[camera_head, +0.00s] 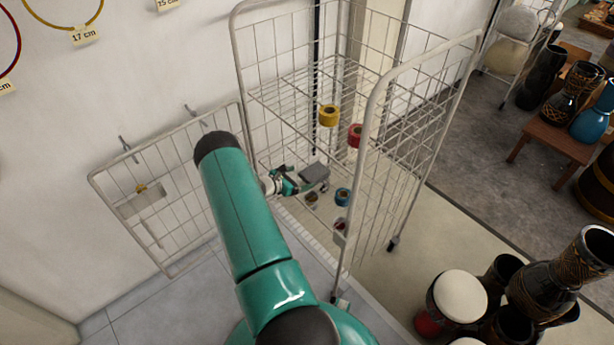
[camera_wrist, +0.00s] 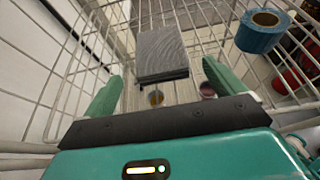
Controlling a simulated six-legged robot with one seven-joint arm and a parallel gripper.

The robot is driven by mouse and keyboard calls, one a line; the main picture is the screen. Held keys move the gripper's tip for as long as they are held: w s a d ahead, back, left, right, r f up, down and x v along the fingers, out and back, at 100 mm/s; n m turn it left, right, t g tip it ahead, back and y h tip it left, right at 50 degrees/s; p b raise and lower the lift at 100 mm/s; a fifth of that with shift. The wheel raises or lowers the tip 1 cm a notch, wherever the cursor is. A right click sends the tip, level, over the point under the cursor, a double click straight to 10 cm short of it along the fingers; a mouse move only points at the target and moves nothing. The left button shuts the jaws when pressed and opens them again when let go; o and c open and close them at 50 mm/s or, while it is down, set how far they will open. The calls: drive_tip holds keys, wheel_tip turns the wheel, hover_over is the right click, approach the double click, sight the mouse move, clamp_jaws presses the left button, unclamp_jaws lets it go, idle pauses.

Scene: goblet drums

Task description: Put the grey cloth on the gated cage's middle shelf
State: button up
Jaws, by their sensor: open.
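The grey cloth (camera_head: 314,172) is a flat folded rectangle inside the gated cage (camera_head: 372,110). In the wrist view the cloth (camera_wrist: 162,53) lies just beyond my fingertips. My gripper (camera_head: 290,184) reaches into the cage from the left. In the wrist view its two green fingers (camera_wrist: 162,72) are spread apart, with nothing gripped between them. A wire shelf (camera_head: 285,88) shows higher in the cage, above the cloth. I cannot tell which level the cloth rests on, as its underside is hidden.
The gate (camera_head: 170,190) stands open at the left. A yellow roll (camera_head: 329,115) and a red roll (camera_head: 355,135) are in the cage. A blue roll (camera_head: 343,196) sits lower; a blue roll (camera_wrist: 262,32) shows in the wrist view. Drums (camera_head: 460,297) stand right.

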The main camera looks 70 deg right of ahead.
drive_tip(key=v, duration=0.5)
drive_tip(key=shift+a+r, duration=0.1)
drive_tip(key=shift+a, duration=0.1)
drive_tip(key=shift+w, duration=0.1)
drive_tip(key=w+a+r+m+t+y, duration=0.1)
drive_tip(key=w+a+r+m, duration=0.25)
drive_tip(key=r, duration=0.55)
drive_tip(key=w+a+r+m+y, duration=0.1)
drive_tip(key=w+a+r+m, duration=0.1)
drive_tip(key=w+a+r, duration=0.45)
drive_tip(key=a+r+m+t+y, duration=0.3)
drive_tip(key=a+r+m, duration=0.1)
drive_tip(key=a+r, duration=1)
drive_tip(key=s+a+r+m+t+y, duration=0.1)
drive_tip(key=s+a+r, duration=0.3)
drive_tip(key=a, duration=0.6)
drive_tip(key=s+a+r+m+t+y, duration=0.1)
drive_tip(key=s+a+r+t+y, duration=0.2)
drive_tip(key=a+r, duration=0.3)
drive_tip(key=s+a+r+m+t+y, duration=0.1)
drive_tip(key=s+a+r+t+y, duration=0.2)
drive_tip(key=a, duration=1.2)
wheel_tip(320, 180, up, 3)
drive_tip(key=s, duration=0.2)
drive_tip(key=shift+s+t, duration=0.3)
drive_tip(key=shift+s, duration=0.05)
drive_tip(key=shift+w+a, duration=0.1)
